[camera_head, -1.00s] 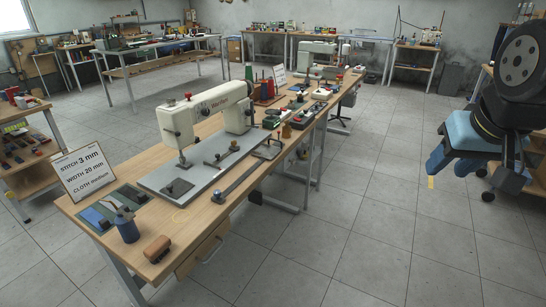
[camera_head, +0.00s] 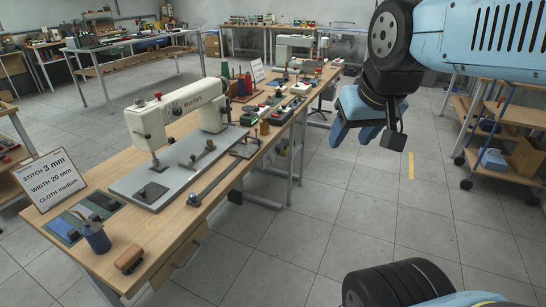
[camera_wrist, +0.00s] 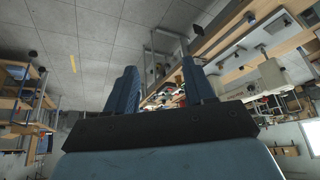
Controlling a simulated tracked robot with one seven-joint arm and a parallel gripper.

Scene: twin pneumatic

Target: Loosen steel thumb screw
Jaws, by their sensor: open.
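A white sewing machine (camera_head: 178,112) stands on a grey metal bed plate (camera_head: 135,188) on the long wooden table. A small metal fitting with a dark knob (camera_head: 209,145) sits on the bed plate near the machine's pillar. A steel bar with a dark knob (camera_head: 194,200) lies along the table's right edge. Which of these carries the steel thumb screw is too small to tell. My gripper (camera_head: 350,136) hangs in the air right of the table, well apart from the machine. Its two blue fingers are apart and empty, also in the wrist view (camera_wrist: 160,80).
A shelf rack (camera_head: 510,125) stands at right. Open floor (camera_head: 300,235) lies right of the table.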

